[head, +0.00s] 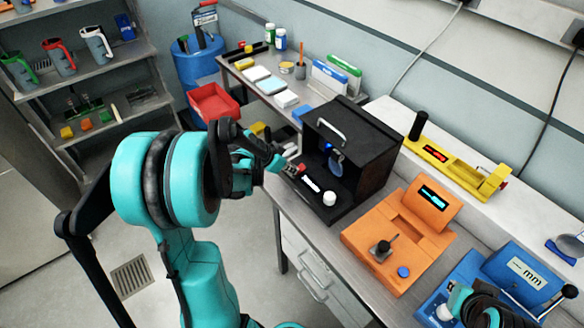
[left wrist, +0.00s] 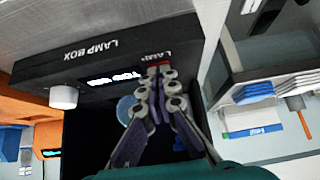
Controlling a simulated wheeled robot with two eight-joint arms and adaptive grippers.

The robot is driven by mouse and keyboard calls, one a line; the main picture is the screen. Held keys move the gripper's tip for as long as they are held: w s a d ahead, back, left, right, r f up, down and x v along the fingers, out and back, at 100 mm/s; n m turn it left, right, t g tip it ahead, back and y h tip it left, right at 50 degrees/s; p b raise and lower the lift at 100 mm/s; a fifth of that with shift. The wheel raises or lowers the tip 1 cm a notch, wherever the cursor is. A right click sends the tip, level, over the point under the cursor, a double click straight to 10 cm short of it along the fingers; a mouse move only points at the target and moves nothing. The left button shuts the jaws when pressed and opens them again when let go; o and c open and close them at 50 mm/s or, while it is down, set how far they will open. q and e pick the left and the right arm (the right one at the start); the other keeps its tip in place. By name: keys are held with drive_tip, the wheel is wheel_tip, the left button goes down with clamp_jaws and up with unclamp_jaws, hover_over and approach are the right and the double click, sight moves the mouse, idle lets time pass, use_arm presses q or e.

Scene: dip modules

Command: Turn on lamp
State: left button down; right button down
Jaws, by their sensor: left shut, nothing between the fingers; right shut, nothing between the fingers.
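The black lamp box (head: 372,150) stands on the bench with its front open. A small blue glow (head: 328,146) and a round blue disc (head: 335,163) show inside it. Its front panel has a white knob (head: 329,198), a lit white display (left wrist: 115,77) and a red part (left wrist: 165,67) by the word LAMP. My left gripper (head: 284,166) is shut and empty at the panel's left end. In the left wrist view its fingertips (left wrist: 160,74) overlap the red part; I cannot tell if they touch. My right gripper (head: 462,300) is shut at the lower right, over a blue device.
An orange device (head: 385,243) sits right of the lamp box, with a blue device (head: 520,272) marked mm beyond it. A yellow device (head: 450,165) lies behind. A red bin (head: 212,103) and a side table with small items stand at the back left.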

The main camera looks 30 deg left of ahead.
use_arm(q)
drive_tip(key=shift+w, duration=0.1)
use_arm(e)
drive_tip(key=shift+w, duration=0.1)
use_arm(q)
drive_tip(key=shift+r+p, duration=0.6)
drive_tip(key=shift+r, duration=0.2)
use_arm(e)
drive_tip(key=shift+r, duration=0.6)
